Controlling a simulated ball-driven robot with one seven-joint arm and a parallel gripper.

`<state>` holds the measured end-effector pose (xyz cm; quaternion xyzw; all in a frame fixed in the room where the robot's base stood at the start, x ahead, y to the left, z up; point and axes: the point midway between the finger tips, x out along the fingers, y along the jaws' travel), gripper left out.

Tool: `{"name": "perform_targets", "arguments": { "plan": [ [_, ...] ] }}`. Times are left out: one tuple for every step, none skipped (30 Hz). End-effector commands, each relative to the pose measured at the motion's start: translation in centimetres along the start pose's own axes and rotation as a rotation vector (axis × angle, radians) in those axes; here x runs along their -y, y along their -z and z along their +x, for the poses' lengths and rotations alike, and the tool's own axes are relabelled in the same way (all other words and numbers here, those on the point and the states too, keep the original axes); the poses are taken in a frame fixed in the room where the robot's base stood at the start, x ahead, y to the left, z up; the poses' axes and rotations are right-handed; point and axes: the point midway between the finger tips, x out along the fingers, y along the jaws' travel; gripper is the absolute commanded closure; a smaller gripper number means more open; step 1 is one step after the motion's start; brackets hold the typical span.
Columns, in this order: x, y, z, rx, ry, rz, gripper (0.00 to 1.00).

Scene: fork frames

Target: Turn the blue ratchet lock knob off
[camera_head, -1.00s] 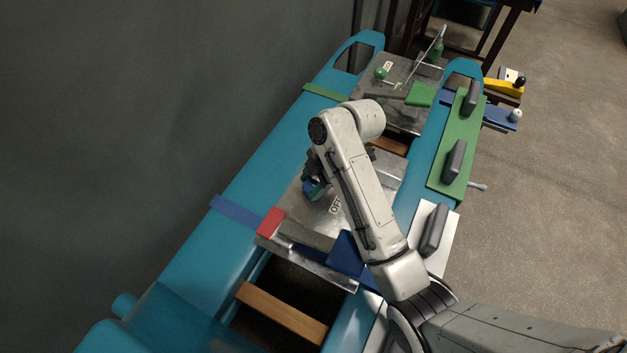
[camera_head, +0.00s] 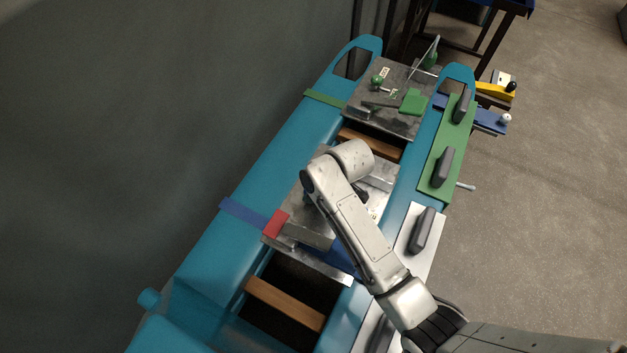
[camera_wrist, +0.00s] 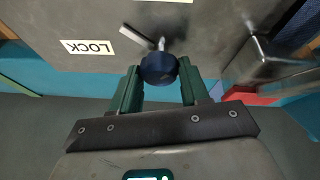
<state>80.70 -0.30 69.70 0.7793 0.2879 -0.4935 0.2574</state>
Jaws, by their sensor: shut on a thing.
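The blue knob (camera_wrist: 159,68) shows in the wrist view, at the end of a short metal stem with a light lever (camera_wrist: 136,38) beside it. My gripper (camera_wrist: 159,75) has its two green fingers on either side of the knob and is shut on it. A white LOCK label (camera_wrist: 88,47) lies on the metal plate (camera_wrist: 60,20), left of the knob. Another label is cut off at the top edge. In the head view my arm hides the knob and the gripper. The plate (camera_head: 345,265) shows around the arm.
A red block (camera_head: 276,224) and a blue strap (camera_head: 243,213) lie at the plate's near left. Teal rails (camera_head: 255,160) run along both sides. A second plate (camera_head: 390,72) with a green knob (camera_head: 377,80) is farther back. Black handles (camera_head: 423,230) line the right rail.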

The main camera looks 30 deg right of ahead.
Motion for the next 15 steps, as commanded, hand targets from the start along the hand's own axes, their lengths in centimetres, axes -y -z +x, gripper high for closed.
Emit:
{"name": "perform_targets", "arguments": {
  "plan": [
    [0.15, 0.11, -0.36, 0.009, -0.014, 0.039, 0.85],
    [0.16, 0.11, -0.35, 0.013, -0.026, 0.064, 0.85],
    [0.18, 0.13, -0.34, 0.016, -0.040, 0.099, 0.85],
    [0.16, 0.12, -0.34, 0.020, -0.052, 0.125, 0.85],
    [0.18, 0.12, -0.32, 0.024, -0.062, 0.151, 0.85],
    [0.16, 0.13, -0.31, 0.028, -0.077, 0.187, 0.85],
    [0.18, 0.16, -0.30, 0.031, -0.088, 0.213, 0.85],
    [0.18, 0.19, -0.29, 0.034, -0.100, 0.238, 0.85],
    [0.23, 0.20, -0.25, 0.039, -0.113, 0.272, 0.85],
    [0.24, 0.20, -0.23, 0.043, -0.124, 0.298, 0.85],
    [0.25, 0.23, -0.22, 0.045, -0.135, 0.324, 0.85],
    [0.24, 0.23, -0.21, 0.049, -0.150, 0.358, 0.85],
    [0.27, 0.23, -0.17, 0.053, -0.160, 0.384, 0.85],
    [0.26, 0.22, -0.15, 0.056, -0.171, 0.410, 0.85],
    [0.27, 0.26, -0.13, 0.059, -0.185, 0.443, 0.85]
  ]
}}
